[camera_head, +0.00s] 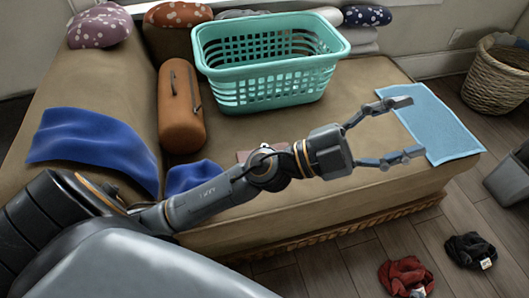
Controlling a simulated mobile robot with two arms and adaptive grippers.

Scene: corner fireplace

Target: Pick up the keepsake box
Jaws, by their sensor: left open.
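My left gripper (407,127) is open and empty, reaching to the right above the tan couch seat and beside the light blue cloth. A small brownish-pink flat thing (243,155), perhaps the keepsake box, lies on the seat behind my left forearm. The arm hides most of it, so I cannot tell its full shape. The open fingers are well to the right of it and apart from it. My right gripper is not in view.
A teal laundry basket (270,85) and an orange-brown case (180,105) stand on the couch seat (350,95). Blue cloth (95,140) and a light blue towel (440,125) lie there too. A wicker basket (500,75) and dropped red and black cloths are on the floor.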

